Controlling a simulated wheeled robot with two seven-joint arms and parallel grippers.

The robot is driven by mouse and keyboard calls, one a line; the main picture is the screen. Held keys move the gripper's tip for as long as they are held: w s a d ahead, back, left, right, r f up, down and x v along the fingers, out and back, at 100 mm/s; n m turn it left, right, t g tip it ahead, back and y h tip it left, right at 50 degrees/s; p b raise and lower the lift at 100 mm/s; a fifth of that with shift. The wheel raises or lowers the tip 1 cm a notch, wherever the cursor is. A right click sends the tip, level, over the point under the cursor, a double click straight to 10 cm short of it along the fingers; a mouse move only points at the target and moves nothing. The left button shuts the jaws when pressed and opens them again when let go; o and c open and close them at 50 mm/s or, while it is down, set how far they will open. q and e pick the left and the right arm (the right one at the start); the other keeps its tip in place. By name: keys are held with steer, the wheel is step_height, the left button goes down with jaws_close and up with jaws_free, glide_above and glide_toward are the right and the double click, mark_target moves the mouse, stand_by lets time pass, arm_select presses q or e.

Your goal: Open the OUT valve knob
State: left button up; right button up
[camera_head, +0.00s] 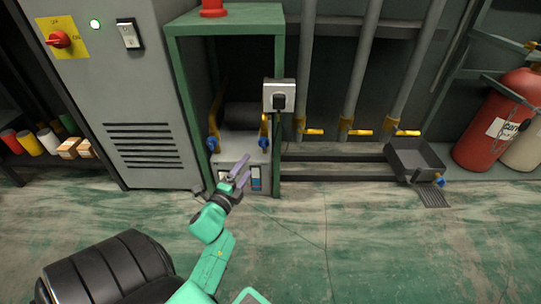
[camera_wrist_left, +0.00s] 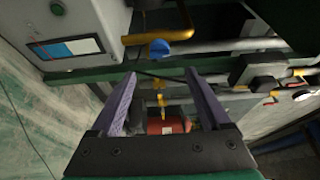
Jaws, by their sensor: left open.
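A grey recharge unit (camera_head: 240,147) with a small display panel sits low inside a green frame. A blue valve knob (camera_head: 212,143) on a yellow pipe is at its left, and another blue knob (camera_head: 264,143) is at its right. I cannot read which is marked OUT. In the left wrist view one blue knob (camera_wrist_left: 159,47) is beyond the fingers, right of the display (camera_wrist_left: 68,48). My left gripper (camera_head: 247,166) is open and empty in front of the unit, below the knobs and apart from them. Its purple fingers (camera_wrist_left: 163,82) show in the wrist view. My right gripper is not in view.
The green frame's posts (camera_head: 278,112) flank the unit, with a socket box (camera_head: 279,96) on the right post. A grey cabinet (camera_head: 150,100) stands left. Pipes with yellow handles, a dark tray (camera_head: 415,157) and a red cylinder (camera_head: 497,120) are right.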

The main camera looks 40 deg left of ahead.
mark_target(262, 146)
arm_select(q)
steer(key=b+x, duration=0.4)
steer(key=x, duration=0.8)
steer(key=shift+f, duration=0.1)
jaws_close()
